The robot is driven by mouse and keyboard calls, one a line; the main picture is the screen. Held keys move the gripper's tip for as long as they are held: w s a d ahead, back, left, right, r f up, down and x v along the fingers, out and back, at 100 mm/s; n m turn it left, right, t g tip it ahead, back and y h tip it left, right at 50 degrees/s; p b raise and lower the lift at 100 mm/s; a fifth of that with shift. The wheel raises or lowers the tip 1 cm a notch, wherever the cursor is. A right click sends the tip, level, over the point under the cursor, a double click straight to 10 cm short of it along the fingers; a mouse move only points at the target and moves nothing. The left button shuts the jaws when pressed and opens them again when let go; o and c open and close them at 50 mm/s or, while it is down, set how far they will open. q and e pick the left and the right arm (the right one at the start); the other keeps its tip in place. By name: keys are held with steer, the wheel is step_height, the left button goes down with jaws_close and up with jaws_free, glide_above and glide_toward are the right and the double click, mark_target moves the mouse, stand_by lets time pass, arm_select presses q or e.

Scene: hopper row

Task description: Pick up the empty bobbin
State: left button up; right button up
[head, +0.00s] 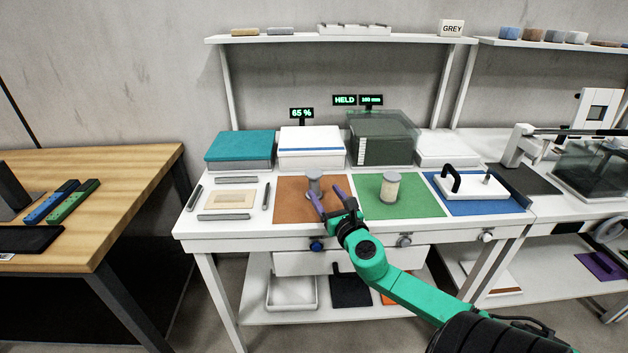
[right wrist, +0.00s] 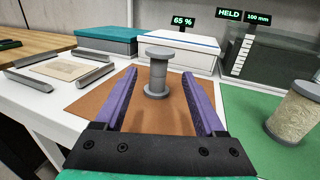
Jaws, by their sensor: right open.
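The empty bobbin (head: 314,183) is a bare grey spool standing upright on the brown-orange mat (head: 290,212). In the right wrist view the bobbin (right wrist: 157,72) stands just ahead, with its narrow core and two flanges clear to see. My right gripper (head: 323,190) has its purple fingers spread open and empty, pointing at the bobbin from the front. In the right wrist view the bobbin shows in the gap between the fingertips (right wrist: 160,77); whether they reach beside it I cannot tell. My left gripper is not in view.
A second bobbin wound with pale thread (head: 390,187) stands on the green mat (head: 415,207) to the right. A blue mat (head: 490,207) carries a black-handled item. A white box (head: 312,148), teal-lidded box (head: 240,147) and dark glassy box (head: 383,140) line the back.

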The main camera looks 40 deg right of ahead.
mark_target(316, 183)
steer(key=x, duration=0.3)
steer(key=shift+w+f, duration=0.15)
steer(key=shift+f, duration=0.05)
steer(key=x, duration=0.4)
steer(key=shift+w+d+f, duration=0.1)
steer(key=shift+w+f, duration=0.05)
steer(key=shift+w, duration=0.15)
steer(key=shift+w+d+f, duration=0.15)
steer(key=shift+w, duration=0.3)
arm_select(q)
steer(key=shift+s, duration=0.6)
arm_select(e)
steer(key=shift+s, duration=0.1)
jaws_close()
